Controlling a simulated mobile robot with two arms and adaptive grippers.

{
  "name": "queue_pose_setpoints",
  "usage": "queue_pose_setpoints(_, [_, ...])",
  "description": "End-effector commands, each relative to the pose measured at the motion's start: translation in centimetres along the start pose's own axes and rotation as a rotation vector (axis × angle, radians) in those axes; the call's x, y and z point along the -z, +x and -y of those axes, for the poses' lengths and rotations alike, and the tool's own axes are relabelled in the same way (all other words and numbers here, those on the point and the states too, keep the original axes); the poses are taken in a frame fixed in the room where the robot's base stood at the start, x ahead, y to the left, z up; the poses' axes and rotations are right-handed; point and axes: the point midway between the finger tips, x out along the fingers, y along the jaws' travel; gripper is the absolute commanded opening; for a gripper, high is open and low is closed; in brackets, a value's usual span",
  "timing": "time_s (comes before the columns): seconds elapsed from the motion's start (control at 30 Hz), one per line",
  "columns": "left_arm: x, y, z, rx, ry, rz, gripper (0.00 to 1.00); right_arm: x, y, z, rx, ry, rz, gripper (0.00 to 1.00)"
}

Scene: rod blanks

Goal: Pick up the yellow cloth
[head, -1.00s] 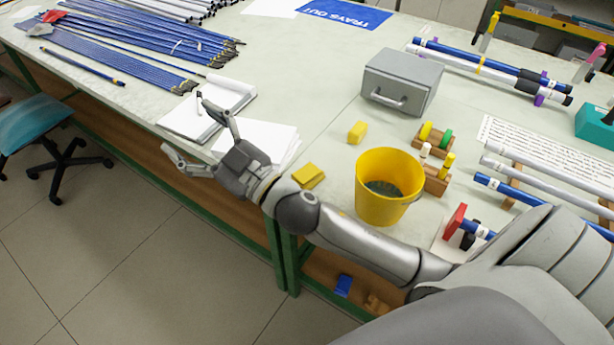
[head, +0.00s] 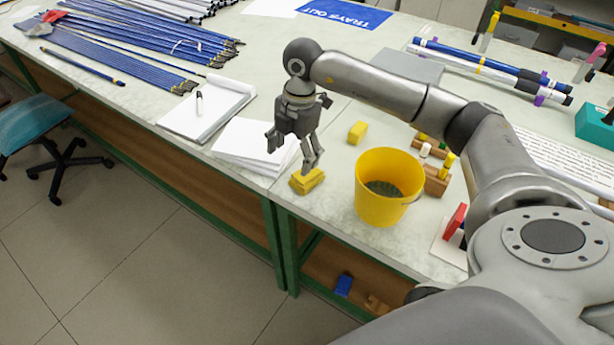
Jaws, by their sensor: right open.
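The folded yellow cloth (head: 306,183) lies on the table near its front edge, to the right of the white papers. My right gripper (head: 293,156) points down just above and behind it, with its fingers spread and nothing held. One fingertip overlaps the top of the cloth in the picture; I cannot tell whether it touches. My left gripper is not in view.
A yellow bucket (head: 388,188) stands right of the cloth, with a small yellow block (head: 357,132) behind. White papers (head: 252,146) and a notepad with a pen (head: 207,108) lie to the left. A grey box (head: 400,66) is partly hidden behind my arm.

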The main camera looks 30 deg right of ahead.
Motion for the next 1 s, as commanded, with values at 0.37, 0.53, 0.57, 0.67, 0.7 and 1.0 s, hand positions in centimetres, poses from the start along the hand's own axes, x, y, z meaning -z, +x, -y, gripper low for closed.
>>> queue_pose_setpoints(0.37, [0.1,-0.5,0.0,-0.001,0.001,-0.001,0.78,-3.9,2.1,1.7,0.065,0.095,0.11,0.78])
queue_pose_setpoints(0.53, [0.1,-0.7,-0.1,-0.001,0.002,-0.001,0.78,-4.0,3.9,1.7,0.062,0.094,0.11,0.78])
queue_pose_setpoints(0.57, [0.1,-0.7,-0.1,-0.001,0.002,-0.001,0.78,-4.0,4.0,1.7,0.062,0.093,0.109,0.78])
queue_pose_setpoints(0.67, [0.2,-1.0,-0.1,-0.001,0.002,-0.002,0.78,-4.2,4.8,1.7,0.064,0.093,0.108,0.78])
queue_pose_setpoints(0.7, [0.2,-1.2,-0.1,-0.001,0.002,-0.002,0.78,-4.2,5.3,1.7,0.064,0.093,0.108,0.78])
queue_pose_setpoints(1.0, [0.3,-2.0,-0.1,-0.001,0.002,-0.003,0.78,-4.8,9.1,1.6,0.061,0.091,0.108,0.78])
